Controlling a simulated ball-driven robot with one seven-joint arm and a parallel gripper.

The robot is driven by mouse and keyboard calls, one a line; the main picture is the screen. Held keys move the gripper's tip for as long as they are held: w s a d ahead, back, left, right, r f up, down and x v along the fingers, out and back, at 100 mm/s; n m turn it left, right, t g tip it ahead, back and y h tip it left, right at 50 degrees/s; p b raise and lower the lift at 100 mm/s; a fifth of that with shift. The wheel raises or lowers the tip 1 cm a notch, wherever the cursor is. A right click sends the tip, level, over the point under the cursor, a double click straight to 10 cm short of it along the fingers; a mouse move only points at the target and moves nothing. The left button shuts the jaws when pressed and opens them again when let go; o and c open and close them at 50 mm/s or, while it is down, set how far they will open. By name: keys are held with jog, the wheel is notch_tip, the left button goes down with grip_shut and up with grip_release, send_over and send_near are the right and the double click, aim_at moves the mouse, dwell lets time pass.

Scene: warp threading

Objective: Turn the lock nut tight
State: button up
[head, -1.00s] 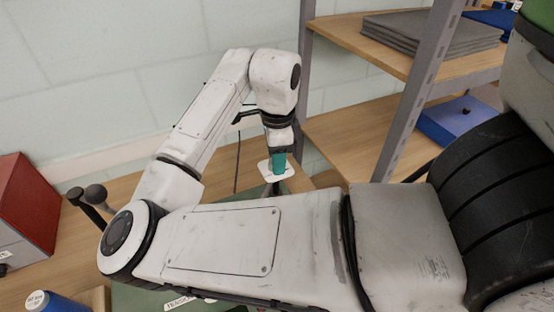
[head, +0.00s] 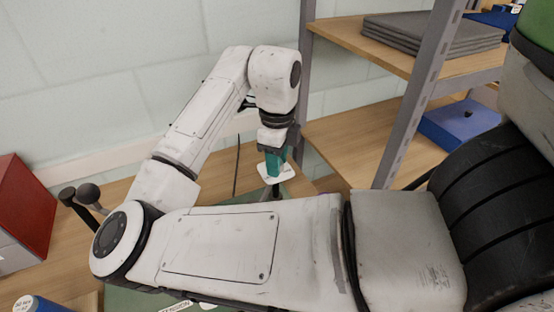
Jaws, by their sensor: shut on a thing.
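My gripper (head: 273,160) points down at the end of my arm, above the bench near the wall. It is shut on a small teal piece, which I take to be the lock nut (head: 273,167). A white plate with rounded corners (head: 287,172) sits right below the teal piece, on top of a dark upright post (head: 276,192). My arm hides most of what lies under and in front of the post. The thread and the contact between teal piece and plate are too small to make out.
A grey metal shelf post (head: 405,110) and wooden shelves stand to the right, with grey mats (head: 435,32) and a blue box (head: 455,125). Dark round-topped levers (head: 88,195) and a red box (head: 22,210) are at the left. A green surface (head: 140,300) shows below my arm.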

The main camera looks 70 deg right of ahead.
jog(key=o, duration=1)
jog(key=shift+o, duration=0.2)
notch_tip(320, 180, up, 11)
jog(key=shift+f, duration=0.1)
dwell(0.5)
